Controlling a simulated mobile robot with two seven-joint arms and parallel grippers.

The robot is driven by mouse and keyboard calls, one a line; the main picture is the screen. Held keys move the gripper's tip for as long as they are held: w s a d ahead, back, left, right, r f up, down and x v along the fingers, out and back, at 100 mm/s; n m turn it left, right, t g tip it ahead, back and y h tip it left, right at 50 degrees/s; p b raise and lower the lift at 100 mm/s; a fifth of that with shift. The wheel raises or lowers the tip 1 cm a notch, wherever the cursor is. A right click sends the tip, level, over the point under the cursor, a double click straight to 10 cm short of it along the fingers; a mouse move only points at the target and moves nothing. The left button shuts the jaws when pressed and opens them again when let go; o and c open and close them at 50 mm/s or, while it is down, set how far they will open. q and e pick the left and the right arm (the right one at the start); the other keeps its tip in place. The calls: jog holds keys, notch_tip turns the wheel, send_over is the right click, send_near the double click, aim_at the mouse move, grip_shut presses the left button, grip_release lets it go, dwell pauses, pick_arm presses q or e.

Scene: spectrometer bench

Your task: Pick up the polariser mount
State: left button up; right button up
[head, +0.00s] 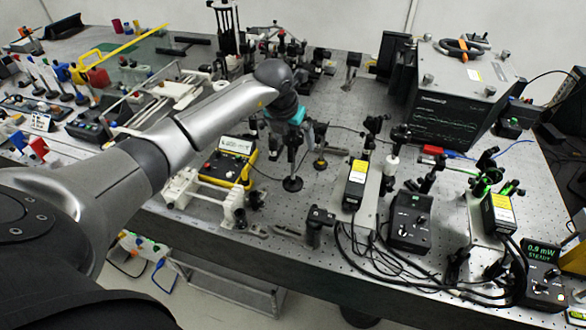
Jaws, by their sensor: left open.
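My left arm reaches in from the left, and my left gripper (295,138) points down over the middle of the bench. Its jaws are open. A post-mounted optic (292,168) on a round black base stands directly below the gripper, its upper part hidden by it or overlapping it. It may be the polariser mount, but I cannot tell for sure at this size. I cannot tell whether the fingers touch it. A second short post (320,158) with a brassy base stands just to its right. My right gripper is not in view.
A yellow-framed meter (229,160) sits left of the gripper. A black laser module (355,185) and a control box (410,222) with cables stand to the right. A large instrument (458,100) is at the back right. Bare perforated bench (350,110) shows behind the posts.

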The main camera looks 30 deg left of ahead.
pick_arm(q)
grip_shut()
dwell(0.8)
jog(key=shift+w+r, duration=0.15)
